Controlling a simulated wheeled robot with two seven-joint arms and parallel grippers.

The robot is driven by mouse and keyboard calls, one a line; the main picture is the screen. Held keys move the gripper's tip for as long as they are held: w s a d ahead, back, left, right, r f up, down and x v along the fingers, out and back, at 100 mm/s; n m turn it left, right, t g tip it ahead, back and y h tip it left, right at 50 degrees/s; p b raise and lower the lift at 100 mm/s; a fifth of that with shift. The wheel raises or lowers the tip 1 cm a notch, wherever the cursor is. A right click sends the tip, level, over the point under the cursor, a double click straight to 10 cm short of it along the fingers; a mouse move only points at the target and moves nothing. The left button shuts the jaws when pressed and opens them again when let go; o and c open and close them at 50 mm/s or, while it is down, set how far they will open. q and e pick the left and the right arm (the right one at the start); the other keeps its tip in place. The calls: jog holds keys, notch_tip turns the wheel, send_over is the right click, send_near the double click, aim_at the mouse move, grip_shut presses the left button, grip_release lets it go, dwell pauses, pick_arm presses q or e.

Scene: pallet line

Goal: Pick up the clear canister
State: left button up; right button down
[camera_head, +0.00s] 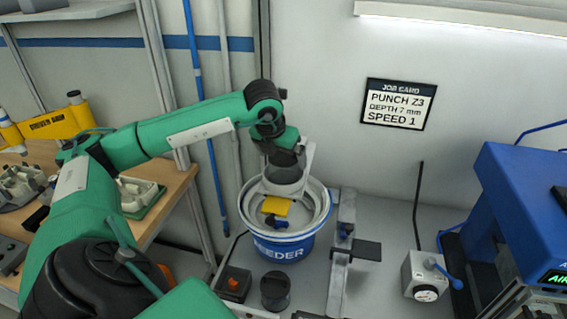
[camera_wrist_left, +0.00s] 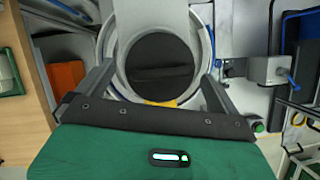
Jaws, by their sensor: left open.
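The clear canister (camera_head: 284,175) appears as a greyish, see-through cylinder in a pale bracket above the feeder bowl. In the left wrist view a dark round top (camera_wrist_left: 160,65), which seems to be its lid, lies between the fingers. My left gripper (camera_head: 286,157) is directly above it and hides its top in the head view. In the wrist view the left gripper (camera_wrist_left: 157,76) is open, with a finger on either side of the dark top. I cannot tell whether they touch it. My right gripper is not in view.
The blue-and-white feeder (camera_head: 282,250) stands below, with yellow and blue parts inside. A dark cylinder (camera_head: 275,291) and a dark box (camera_head: 234,283) stand in front. A metal rail (camera_head: 340,260) runs to its right. A blue machine (camera_head: 525,205) is at far right.

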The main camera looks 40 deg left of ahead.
pick_arm(q)
jog(key=shift+x, duration=0.95)
jog(key=shift+c, duration=0.5)
jog(key=c, duration=1)
jog(key=shift+r, duration=0.15)
